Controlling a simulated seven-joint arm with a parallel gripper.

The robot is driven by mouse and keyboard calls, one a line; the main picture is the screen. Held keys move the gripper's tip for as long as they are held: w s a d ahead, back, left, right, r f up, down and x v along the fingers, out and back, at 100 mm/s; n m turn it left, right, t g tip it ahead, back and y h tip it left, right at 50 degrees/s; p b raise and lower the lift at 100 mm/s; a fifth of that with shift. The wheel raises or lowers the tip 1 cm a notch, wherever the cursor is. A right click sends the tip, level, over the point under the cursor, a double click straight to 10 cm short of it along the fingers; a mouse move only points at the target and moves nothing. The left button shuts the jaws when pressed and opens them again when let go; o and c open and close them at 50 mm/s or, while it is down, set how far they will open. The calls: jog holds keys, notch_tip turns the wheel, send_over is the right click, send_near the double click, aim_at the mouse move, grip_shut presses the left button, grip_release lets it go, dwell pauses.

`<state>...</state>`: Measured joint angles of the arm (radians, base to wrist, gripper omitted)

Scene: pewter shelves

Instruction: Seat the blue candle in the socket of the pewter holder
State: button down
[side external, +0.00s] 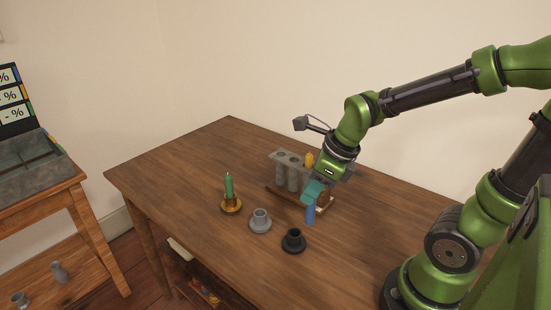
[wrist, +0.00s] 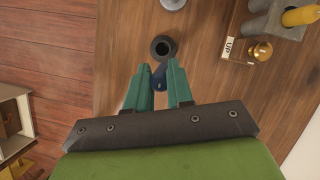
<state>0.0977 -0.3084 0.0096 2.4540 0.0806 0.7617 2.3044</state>
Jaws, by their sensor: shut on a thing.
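My gripper (side external: 314,189) is shut on the blue candle (side external: 310,214), which hangs roughly upright below the teal fingers. In the wrist view the candle (wrist: 161,77) shows between the fingertips, its far part partly hidden by them. Whether its lower end touches the table cannot be told. The grey pewter holder (side external: 260,222) stands on the table to the left of the candle, its socket empty. In the wrist view only part of the pewter holder (wrist: 173,3) shows at the top edge. A black holder (side external: 293,241), also empty, stands nearer to the candle.
A brass holder (side external: 231,206) with a green candle (side external: 229,186) stands left of the pewter one. A grey rack (side external: 281,158) with a yellow candle (side external: 309,160) stands behind, beside my gripper. A plate marked UP (wrist: 232,46) and a brass knob (wrist: 260,52) sit by the rack.

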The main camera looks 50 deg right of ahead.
notch_tip(320, 180, down, 2)
jog(key=s, duration=0.2)
send_over(260, 220)
jog(key=d, duration=0.1)
jog(key=f, duration=0.2)
jog(key=shift+w+d+f, duration=0.1)
jog(key=shift+w+f, duration=0.2)
jog(key=shift+f, duration=0.5)
jog(key=shift+w+d+f, duration=0.1)
jog(key=shift+w+f, duration=0.2)
jog(key=shift+f, duration=0.5)
jog(key=shift+f, duration=0.1)
jog(key=c, duration=1)
grip_release()
